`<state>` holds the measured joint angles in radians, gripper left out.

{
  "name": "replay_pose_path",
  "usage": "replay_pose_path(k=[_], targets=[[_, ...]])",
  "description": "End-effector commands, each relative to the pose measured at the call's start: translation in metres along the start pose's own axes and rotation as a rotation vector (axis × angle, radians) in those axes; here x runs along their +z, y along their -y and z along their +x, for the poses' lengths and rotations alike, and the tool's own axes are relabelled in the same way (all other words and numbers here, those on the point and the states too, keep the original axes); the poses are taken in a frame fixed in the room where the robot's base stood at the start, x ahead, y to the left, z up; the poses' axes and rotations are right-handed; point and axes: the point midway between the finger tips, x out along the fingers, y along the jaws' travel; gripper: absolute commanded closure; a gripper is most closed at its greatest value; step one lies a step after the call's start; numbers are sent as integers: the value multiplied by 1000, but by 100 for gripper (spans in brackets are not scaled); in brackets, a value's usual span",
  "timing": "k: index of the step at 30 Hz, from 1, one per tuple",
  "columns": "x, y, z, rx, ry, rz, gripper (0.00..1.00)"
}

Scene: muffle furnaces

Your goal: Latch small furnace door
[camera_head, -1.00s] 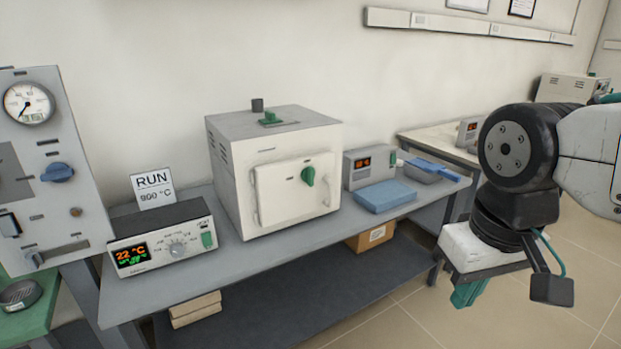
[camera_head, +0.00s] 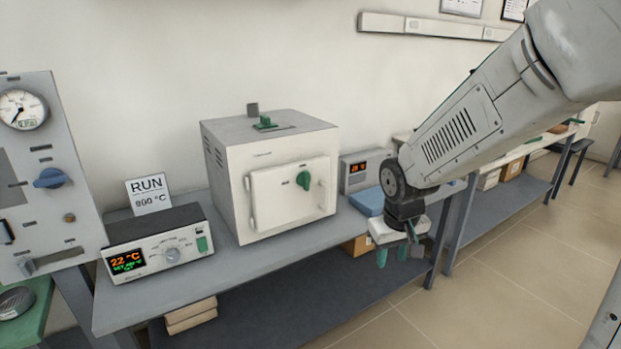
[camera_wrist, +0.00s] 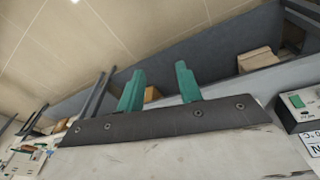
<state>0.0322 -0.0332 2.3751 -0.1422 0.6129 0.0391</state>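The small furnace (camera_head: 225,190) is a cream box on the grey bench. Its front door (camera_head: 275,208) looks closed against the body. A green knob (camera_head: 303,180) sits at the door's upper right; I cannot tell whether it is latched. A second green part (camera_head: 265,122) is on the furnace top. My gripper (camera_head: 400,256) hangs at the bench's front edge, right of the furnace and apart from it. In the wrist view its two green fingers (camera_wrist: 158,88) are spread with nothing between them. The furnace is not in the wrist view.
A controller with a lit display (camera_head: 155,247) and a RUN 800 °C card (camera_head: 149,194) stand left of the furnace. A grey box (camera_head: 360,170) and a blue item (camera_head: 367,202) are to its right. A gauge panel (camera_head: 45,170) stands far left. The floor in front is clear.

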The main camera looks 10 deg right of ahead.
Motion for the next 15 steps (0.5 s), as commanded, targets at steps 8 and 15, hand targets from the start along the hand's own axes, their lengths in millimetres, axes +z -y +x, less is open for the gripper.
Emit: replay_pose_path(k=[8,15], targets=[[-139,9,100,-30,-409,-65,65],[-240,38,117,-155,-891,-113,65]])
